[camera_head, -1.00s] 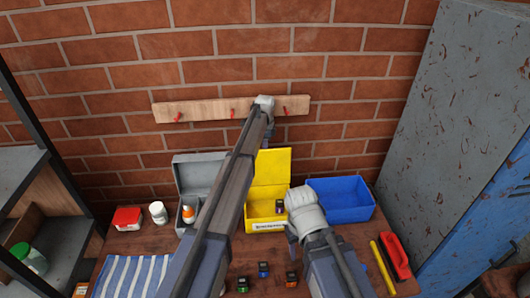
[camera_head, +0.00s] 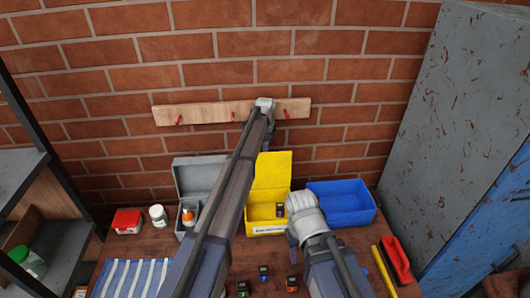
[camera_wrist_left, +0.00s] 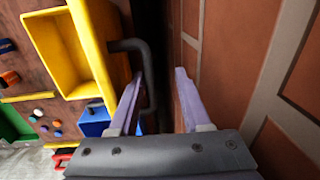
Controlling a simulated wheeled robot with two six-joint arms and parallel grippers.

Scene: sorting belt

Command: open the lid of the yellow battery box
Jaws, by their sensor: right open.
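The yellow battery box (camera_head: 267,229) stands on the table against the brick wall. Its lid (camera_head: 272,168) is open and stands upright at the back. A dark battery (camera_head: 280,210) sits inside. My left gripper (camera_wrist_left: 160,85) is open in the left wrist view, fingers apart. A black bent handle (camera_wrist_left: 145,60) beside the yellow box (camera_wrist_left: 60,50) reaches down near its left finger; I cannot tell whether they touch.
A grey box (camera_head: 190,165) holds an orange-and-white bottle at left, and a blue bin (camera_head: 342,201) stands right. Several small batteries (camera_head: 264,272) lie in front. A striped cloth (camera_head: 130,278), red box (camera_head: 127,220) and red tool (camera_head: 396,258) are on the table. A wooden hook rail (camera_head: 195,113) is above.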

